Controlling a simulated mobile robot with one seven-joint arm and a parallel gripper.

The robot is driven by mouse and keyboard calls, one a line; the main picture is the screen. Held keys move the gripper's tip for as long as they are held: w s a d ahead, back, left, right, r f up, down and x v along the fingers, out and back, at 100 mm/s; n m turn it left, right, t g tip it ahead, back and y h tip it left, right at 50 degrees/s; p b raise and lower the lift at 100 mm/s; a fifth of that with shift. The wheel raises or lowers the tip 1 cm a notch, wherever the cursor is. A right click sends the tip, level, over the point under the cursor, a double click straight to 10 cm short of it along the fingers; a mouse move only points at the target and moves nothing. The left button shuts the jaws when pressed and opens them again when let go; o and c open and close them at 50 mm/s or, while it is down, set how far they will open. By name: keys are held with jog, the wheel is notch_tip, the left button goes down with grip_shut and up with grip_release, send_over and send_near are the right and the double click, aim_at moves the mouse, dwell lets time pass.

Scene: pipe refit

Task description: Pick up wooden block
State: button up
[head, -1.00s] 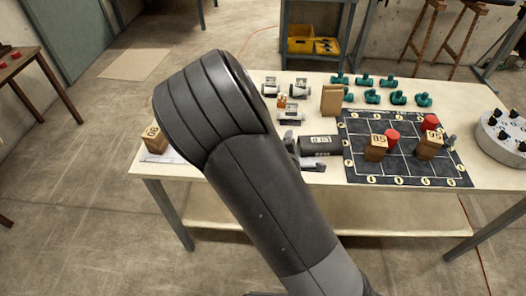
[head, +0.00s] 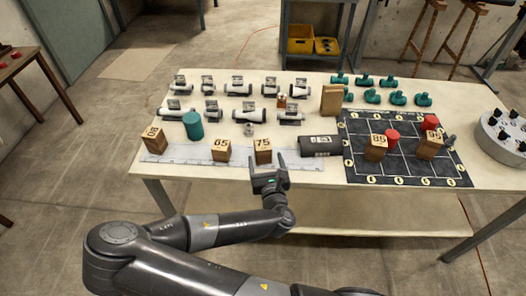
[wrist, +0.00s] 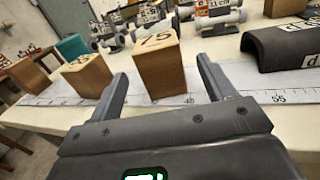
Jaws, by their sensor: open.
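Several numbered wooden blocks stand on the table. The block marked 75 (head: 263,151) stands on the white ruler strip near the front edge; in the wrist view this block (wrist: 160,68) sits ahead of and between my fingers. My gripper (head: 267,164) is open and empty, with its fingers pointing at that block. The block marked 65 (head: 221,151) stands to its left, and another block (head: 155,140) stands at the strip's left end. The block marked 85 (head: 376,148) and one more block (head: 429,146) stand on the dark grid mat.
A dark half-pipe piece (head: 320,146) lies close to the right of my gripper. The ruler strip (head: 190,154) runs along the front edge. A teal cylinder (head: 193,125), white pipe fittings (head: 248,114) and teal fittings (head: 372,97) stand behind. The grid mat (head: 353,165) lies to the right.

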aim_at(262, 145)
jog(key=x, duration=0.7)
jog(key=shift+w, duration=0.2)
jog(key=c, duration=1.1)
